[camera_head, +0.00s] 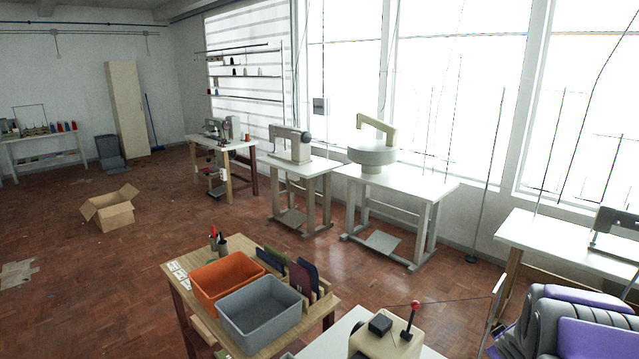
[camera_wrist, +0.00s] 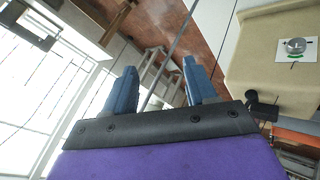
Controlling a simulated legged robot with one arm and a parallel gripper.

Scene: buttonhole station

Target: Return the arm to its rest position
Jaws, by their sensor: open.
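My gripper (camera_wrist: 160,88) shows in the wrist view with its two blue fingers spread apart and nothing between them. Its dark bar and purple body fill the bottom of that view. In the head view my purple and grey arm (camera_head: 575,325) is at the bottom right corner, partly cut off by the frame. I cannot make out the fingertips there. A beige machine (camera_head: 385,343) with a red-knobbed lever stands on a white table left of my arm. A beige housing with a round dial (camera_wrist: 295,46) is at the right of the wrist view, apart from the fingers.
A wooden table (camera_head: 181,300) holds an orange bin (camera_head: 226,282), a grey bin (camera_head: 260,308) and a rack of dark pieces (camera_head: 300,280). White sewing tables (camera_head: 425,187) line the windows. Another white table (camera_head: 535,232) is beyond my arm. Open floor (camera_head: 130,265) lies left.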

